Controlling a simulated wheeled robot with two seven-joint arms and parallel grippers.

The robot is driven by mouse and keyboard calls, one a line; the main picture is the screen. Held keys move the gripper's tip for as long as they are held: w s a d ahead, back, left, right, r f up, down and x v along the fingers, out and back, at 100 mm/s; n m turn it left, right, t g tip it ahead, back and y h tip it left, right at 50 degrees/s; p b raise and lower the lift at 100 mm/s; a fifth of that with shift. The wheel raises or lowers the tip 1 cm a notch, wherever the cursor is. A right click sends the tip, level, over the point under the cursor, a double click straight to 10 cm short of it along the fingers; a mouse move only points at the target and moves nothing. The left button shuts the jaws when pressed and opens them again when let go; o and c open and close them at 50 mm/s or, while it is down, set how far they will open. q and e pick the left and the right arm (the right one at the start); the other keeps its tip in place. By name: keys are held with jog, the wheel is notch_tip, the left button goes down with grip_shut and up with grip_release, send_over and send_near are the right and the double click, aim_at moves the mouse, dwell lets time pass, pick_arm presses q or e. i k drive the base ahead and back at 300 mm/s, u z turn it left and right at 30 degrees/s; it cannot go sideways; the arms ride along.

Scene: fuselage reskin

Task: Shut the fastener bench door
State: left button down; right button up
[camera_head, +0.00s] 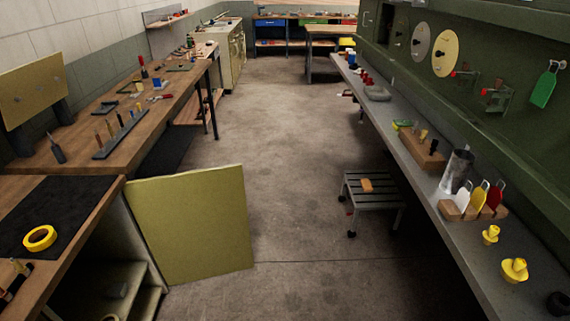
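The fastener bench door (192,224) is a flat yellow-green panel at the lower left. It stands open, swung out from the bench front into the aisle. The bench (118,232) has a wooden top, and its open cabinet shows dark shelves (145,303) inside to the left of the door. The door's hinge side appears to be at its left edge, by the bench. Neither of my grippers is in view.
A slatted stool (373,190) with a small wooden block stands right of the door. A long grey counter (440,205) with yellow parts and tags runs along the right. A roll of yellow tape (39,238) lies on the black mat.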

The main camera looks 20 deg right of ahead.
aim_at(194, 224)
jog(key=z, duration=0.85)
jog(key=i, duration=1.65)
jog(key=u, duration=0.4)
jog(key=i, duration=0.9)
jog(key=u, duration=0.55)
